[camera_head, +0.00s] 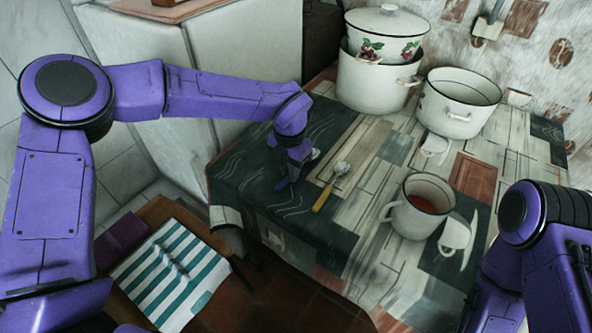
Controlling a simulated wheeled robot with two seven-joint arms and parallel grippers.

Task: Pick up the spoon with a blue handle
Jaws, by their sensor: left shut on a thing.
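The spoon with a blue handle (314,155) is at the left part of the table. Its metal bowl shows just right of my left gripper (288,180), and its blue handle is at the fingertips, partly hidden by them. My left gripper points down and is shut on this spoon. I cannot tell whether the spoon still touches the tablecloth. A second spoon with a yellow handle (323,198) lies a little to the right, apart from the gripper. My right arm shows at the lower right, but its gripper is out of view.
A white mug with red liquid (405,219) stands right of the spoons. A lidded pot (385,40) sits on a larger pot (370,85) at the back, beside an open pot (455,122). A striped cloth (165,285) lies on a low stool at the lower left.

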